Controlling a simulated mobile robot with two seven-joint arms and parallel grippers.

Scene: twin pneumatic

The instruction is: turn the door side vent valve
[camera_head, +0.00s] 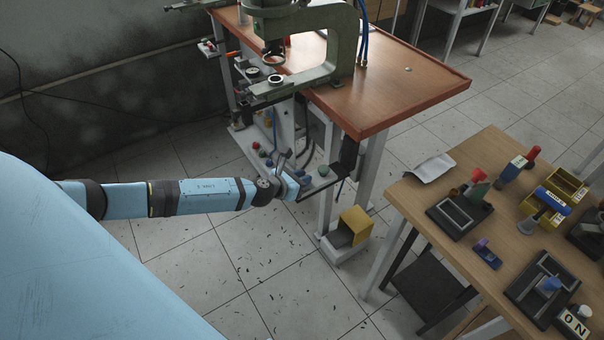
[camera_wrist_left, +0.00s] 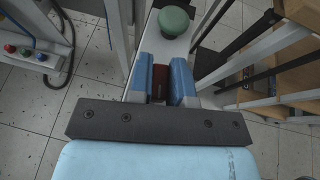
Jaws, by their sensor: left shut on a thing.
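My left arm comes in from the left and its gripper (camera_head: 297,186) is at the side of the press stand, below the wooden table top. In the left wrist view the two blue fingers (camera_wrist_left: 164,80) close from both sides on a small dark red part (camera_wrist_left: 159,83) on the grey frame. This looks like the vent valve's handle, but most of it is hidden between the fingers. A green mushroom knob (camera_wrist_left: 174,20) stands just beyond the fingertips and also shows in the head view (camera_head: 323,170). My right gripper is in neither view.
The press stand's table top (camera_head: 400,85) overhangs to the right, with a green press (camera_head: 345,45) on it. A yellow-covered pedal (camera_head: 355,222) is on the floor. A wooden bench (camera_head: 415,205) with several tools stands at the right. Open floor lies in front.

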